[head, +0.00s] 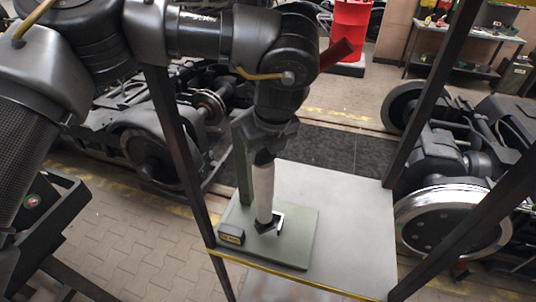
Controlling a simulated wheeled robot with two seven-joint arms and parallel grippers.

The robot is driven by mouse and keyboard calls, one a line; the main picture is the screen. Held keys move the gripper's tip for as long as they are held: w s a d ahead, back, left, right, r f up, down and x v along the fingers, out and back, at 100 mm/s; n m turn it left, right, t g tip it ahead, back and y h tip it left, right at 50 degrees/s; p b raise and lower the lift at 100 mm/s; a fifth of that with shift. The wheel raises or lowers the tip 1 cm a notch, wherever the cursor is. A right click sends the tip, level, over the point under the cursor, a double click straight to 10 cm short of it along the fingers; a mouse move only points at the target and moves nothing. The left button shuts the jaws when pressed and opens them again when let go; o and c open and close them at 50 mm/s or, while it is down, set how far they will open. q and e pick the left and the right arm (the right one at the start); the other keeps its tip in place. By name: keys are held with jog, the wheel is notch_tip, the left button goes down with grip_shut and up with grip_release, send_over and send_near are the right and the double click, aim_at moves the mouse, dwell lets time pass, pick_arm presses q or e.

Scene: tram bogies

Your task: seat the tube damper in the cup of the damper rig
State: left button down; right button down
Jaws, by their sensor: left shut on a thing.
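My left gripper (264,155) points down from the arm coming in from the left and is shut on the upper end of the tube damper (264,190), a pale grey upright tube, tilted only slightly. The damper rig (298,245) is a green base plate with a green upright post behind and left of the tube. The tube's lower end is over the plate, at a dark piece beside a small white angled bracket (280,219). I cannot tell the cup from the tube's dark end, or whether the tube is inside it. My right gripper is out of view.
The rig stands on a grey tabletop (355,220) with a yellow front edge and dark frame posts at both sides. A small dark block with a yellow label (231,235) sits on the plate's left corner. Bogies with wheels (448,218) stand beyond. The tabletop's right side is clear.

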pick_arm(q)
jog(key=shift+w+a+r+p, duration=0.15)
jog(key=shift+w+r+p, duration=0.1)
jog(key=shift+w+p, duration=0.3)
jog(key=w+p, duration=0.1)
jog(key=w, duration=0.1)
jog(key=p, duration=0.1)
jog(key=shift+w+a+f+p, duration=0.3)
jog(key=shift+w+a+f, duration=0.05)
jog(key=shift+w+f, duration=0.05)
jog(key=shift+w+f, duration=0.1)
jog(key=c, duration=1)
grip_release()
jog(key=shift+f, duration=0.15)
jog(key=o, duration=0.4)
jog(key=shift+s, duration=0.2)
jog(key=shift+c, duration=0.2)
